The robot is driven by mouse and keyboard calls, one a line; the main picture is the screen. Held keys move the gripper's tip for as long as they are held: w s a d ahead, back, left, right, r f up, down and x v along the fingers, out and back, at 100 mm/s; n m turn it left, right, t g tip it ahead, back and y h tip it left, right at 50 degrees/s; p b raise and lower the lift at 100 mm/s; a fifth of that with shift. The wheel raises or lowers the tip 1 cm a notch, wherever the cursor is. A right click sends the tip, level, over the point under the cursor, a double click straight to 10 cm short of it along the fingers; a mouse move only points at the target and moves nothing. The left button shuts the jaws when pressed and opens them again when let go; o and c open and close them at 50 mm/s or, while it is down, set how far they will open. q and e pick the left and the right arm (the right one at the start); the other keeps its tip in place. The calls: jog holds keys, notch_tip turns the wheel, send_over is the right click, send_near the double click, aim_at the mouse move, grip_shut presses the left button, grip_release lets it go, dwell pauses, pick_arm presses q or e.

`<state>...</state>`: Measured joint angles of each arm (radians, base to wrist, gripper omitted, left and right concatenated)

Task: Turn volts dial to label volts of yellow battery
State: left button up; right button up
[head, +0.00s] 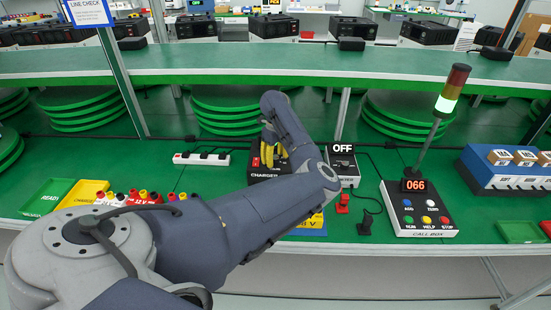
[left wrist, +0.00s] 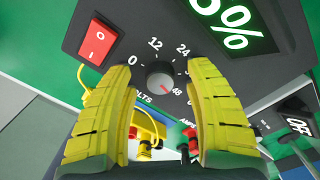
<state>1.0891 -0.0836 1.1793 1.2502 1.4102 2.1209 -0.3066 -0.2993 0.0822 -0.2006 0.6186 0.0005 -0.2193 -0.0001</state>
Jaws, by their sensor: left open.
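The charger (head: 262,174) stands on the green table, largely hidden behind my left arm in the head view. Its round dark volts dial (left wrist: 160,75) is in the middle of the left wrist view, with a scale showing 0, 12, 24 and 48. The dial's red mark is at lower right, by the 48. My left gripper (head: 273,152) has yellow fingers and is open; in the left wrist view its fingers (left wrist: 158,100) are on either side of the dial, with gaps visible. A yellow block (head: 314,221), perhaps the yellow battery, is partly hidden behind my arm; its label is unreadable. My right gripper is out of view.
A red switch (left wrist: 97,42) and a green percent display (left wrist: 236,22) flank the dial's upper side. A unit reading OFF (head: 343,165) and the call box (head: 420,212) with its lamp post stand to the right. A power strip (head: 201,159) lies to the left.

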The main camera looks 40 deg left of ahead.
aim_at(276, 157)
pick_arm(q)
notch_tip(276, 157, up, 12)
dwell(0.6)
